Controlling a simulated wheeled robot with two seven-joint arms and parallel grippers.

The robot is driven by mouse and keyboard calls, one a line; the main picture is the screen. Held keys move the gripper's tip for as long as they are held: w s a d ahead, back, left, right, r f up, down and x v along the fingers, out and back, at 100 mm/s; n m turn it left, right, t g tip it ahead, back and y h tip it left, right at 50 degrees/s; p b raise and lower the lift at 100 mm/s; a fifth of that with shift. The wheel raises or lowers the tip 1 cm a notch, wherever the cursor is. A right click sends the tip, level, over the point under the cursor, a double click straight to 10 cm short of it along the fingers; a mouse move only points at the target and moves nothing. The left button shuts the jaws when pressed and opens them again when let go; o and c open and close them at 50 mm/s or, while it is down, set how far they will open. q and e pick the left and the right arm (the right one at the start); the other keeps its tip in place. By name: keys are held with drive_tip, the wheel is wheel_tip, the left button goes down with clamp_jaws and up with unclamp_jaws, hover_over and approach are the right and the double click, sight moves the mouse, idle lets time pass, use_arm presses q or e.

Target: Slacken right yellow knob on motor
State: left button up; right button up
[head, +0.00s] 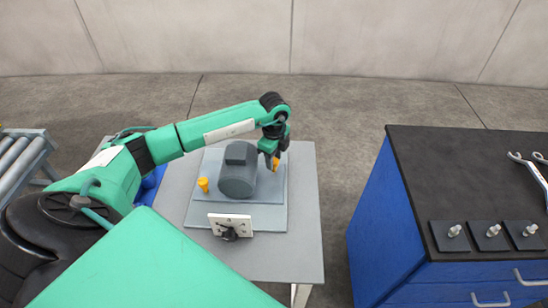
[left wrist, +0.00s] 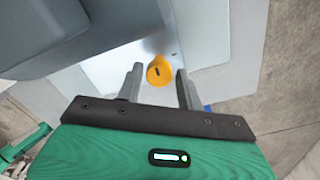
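The grey motor (head: 238,172) sits on a plate on the grey table. The right yellow knob (head: 275,163) is at its right side, partly hidden by my left gripper (head: 271,154). In the left wrist view the yellow knob (left wrist: 159,71) lies between the two fingertips of my left gripper (left wrist: 155,80), with gaps on both sides. The fingers are open and do not visibly touch it. A second yellow knob (head: 203,184) stands left of the motor. My right gripper is not in view.
A white panel with a black knob (head: 230,226) stands at the front of the plate. The table's right part (head: 305,210) is bare. A blue cabinet (head: 400,210) with a black top stands to the right, carrying wrenches (head: 530,168) and several small blocks with studs.

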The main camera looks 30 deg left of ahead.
use_arm(q)
drive_tip(key=shift+o, duration=0.9)
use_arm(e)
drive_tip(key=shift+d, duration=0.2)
use_arm(q)
drive_tip(key=shift+r, duration=0.2)
wheel_tip(320, 180, up, 13)
drive_tip(key=b, duration=0.1)
drive_tip(key=shift+r+b, duration=0.2)
drive_tip(key=shift+b, duration=0.1)
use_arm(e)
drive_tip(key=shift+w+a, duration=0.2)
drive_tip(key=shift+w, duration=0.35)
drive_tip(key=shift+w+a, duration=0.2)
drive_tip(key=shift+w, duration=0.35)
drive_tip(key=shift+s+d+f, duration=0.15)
